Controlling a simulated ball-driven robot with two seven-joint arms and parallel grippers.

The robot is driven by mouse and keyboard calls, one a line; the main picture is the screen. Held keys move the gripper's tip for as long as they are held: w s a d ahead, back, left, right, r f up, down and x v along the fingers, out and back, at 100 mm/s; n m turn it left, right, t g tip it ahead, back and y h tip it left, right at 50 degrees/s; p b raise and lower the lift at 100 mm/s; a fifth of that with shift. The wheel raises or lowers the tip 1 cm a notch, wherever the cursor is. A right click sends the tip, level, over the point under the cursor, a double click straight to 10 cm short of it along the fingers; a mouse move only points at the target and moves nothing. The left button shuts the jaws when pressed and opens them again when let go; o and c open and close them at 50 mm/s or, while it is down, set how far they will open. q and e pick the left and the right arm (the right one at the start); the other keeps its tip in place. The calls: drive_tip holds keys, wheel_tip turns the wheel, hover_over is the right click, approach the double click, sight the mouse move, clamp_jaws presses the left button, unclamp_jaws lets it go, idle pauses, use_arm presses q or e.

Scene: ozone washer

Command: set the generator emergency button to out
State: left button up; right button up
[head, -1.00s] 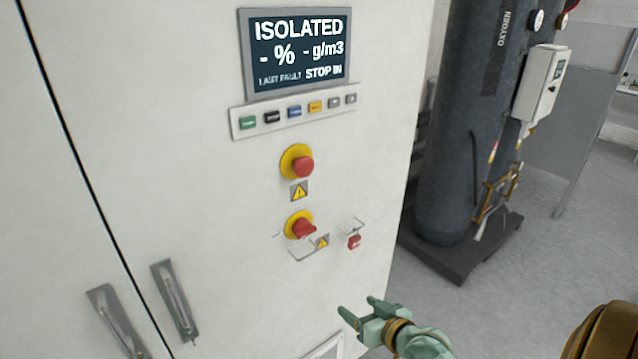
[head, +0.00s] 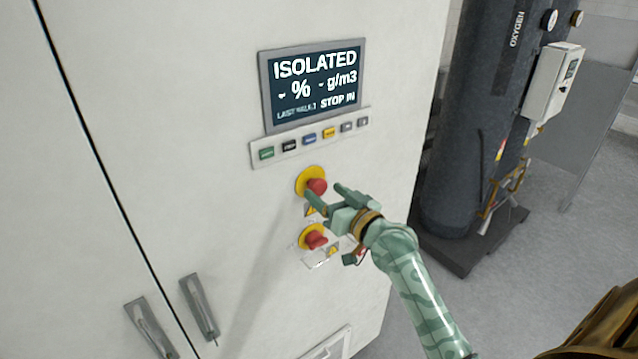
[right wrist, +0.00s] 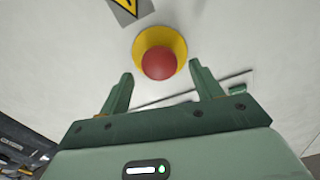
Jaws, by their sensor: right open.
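The upper red mushroom button (head: 317,185) sits on a yellow round base on the white cabinet front, below the display. It also shows in the right wrist view (right wrist: 158,62), just beyond the fingertips and centred between them. My right gripper (head: 324,195) is open and empty in front of this button, its fingers pointing at the cabinet. The display (head: 314,88) reads "ISOLATED" and "STOP IN". My left gripper is not in view.
A red rotary-looking switch (head: 316,240) on a yellow base is close below, with a small red tag beside it partly hidden by my gripper. A strip of coloured buttons (head: 310,138) lies above. A dark oxygen tank (head: 470,130) stands to the right.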

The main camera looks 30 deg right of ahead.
sight(321, 189)
drive_tip(key=shift+w+a, duration=0.15)
drive_tip(key=shift+w, duration=1.75)
drive_tip(key=shift+s, duration=0.1)
drive_tip(key=shift+c, duration=0.4)
drive_tip(key=c, duration=1.3)
drive_tip(key=shift+s+p, duration=0.45)
drive_tip(key=shift+p, duration=0.25)
drive_tip(key=shift+c, duration=0.2)
drive_tip(key=shift+s+f, duration=0.1)
drive_tip(key=shift+s, duration=0.05)
drive_tip(key=o, duration=1.4)
